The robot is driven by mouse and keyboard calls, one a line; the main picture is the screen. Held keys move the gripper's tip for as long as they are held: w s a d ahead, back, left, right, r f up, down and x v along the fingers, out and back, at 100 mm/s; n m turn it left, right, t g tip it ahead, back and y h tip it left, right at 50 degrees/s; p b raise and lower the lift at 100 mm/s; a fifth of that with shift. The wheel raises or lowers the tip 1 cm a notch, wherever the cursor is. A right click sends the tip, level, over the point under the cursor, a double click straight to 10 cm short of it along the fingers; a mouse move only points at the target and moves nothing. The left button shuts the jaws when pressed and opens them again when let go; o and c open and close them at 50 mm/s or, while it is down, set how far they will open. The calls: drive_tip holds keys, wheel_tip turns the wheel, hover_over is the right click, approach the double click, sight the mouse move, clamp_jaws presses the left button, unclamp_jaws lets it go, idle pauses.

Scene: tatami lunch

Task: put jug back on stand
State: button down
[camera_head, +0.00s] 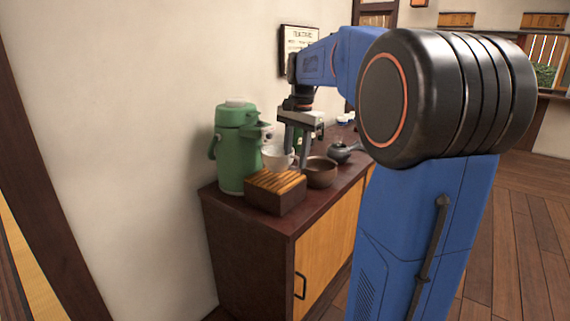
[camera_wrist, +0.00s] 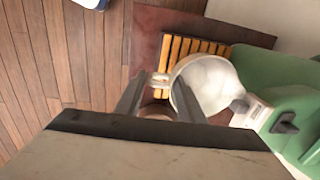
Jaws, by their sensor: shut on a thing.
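A white jug (camera_head: 271,158) is in front of the green dispenser and behind the slatted wooden box. In the wrist view the jug (camera_wrist: 208,82) shows from above, its handle between my fingers. My gripper (camera_head: 297,154) points down over the counter and is shut on the handle; the fingers also show in the wrist view (camera_wrist: 158,92). The slatted wooden box (camera_head: 276,188), apparently the stand, sits near the counter's front end. Its slats (camera_wrist: 193,47) show beyond the jug in the wrist view, partly covered by it. Whether the jug touches anything below is unclear.
The green dispenser (camera_head: 233,150) stands close by the wall, left of the jug. A brown bowl (camera_head: 320,175) is right of the box, and a dark pot (camera_head: 340,153) is farther back. The dark counter top (camera_head: 297,222) is bare along its front edge.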

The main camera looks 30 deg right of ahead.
sight(285, 163)
drive_tip(key=shift+w+a, duration=0.3)
drive_tip(key=shift+w, duration=0.5)
drive_tip(key=shift+w+a, duration=0.25)
drive_tip(key=shift+w, duration=0.5)
drive_tip(key=shift+w+a+f, duration=0.15)
drive_tip(key=shift+w, duration=0.2)
drive_tip(key=shift+f, duration=1.6)
drive_tip(key=shift+f, duration=0.15)
drive_tip(key=c, duration=1.2)
unclamp_jaws()
